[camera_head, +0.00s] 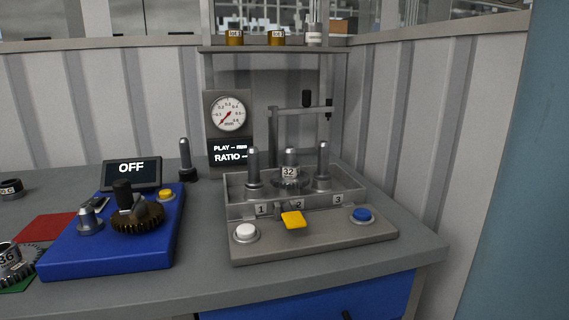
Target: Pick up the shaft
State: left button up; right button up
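A dark grey upright shaft (185,156) with a rounded top stands in a dark round foot on the bench, between the blue base and the grey drive unit. Three similar posts stand upright in the drive unit's tray (235,207): the left post (253,166), the middle post (290,158) and the right post (322,163). A gear marked 32 (289,174) sits around the middle post. I cannot tell from the picture alone which of these the task calls the shaft. Neither of my grippers shows in the head view.
The blue base (110,258) carries a brown gear (138,217), a metal knob and a yellow button. The drive unit has white, blue and yellow controls. A gauge (228,113) and a bar frame stand behind. A gear marked 36 (12,260) lies at left.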

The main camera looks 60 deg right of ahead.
aim_at(322, 173)
jog(key=k+z, duration=0.15)
jog(key=z, duration=2.2)
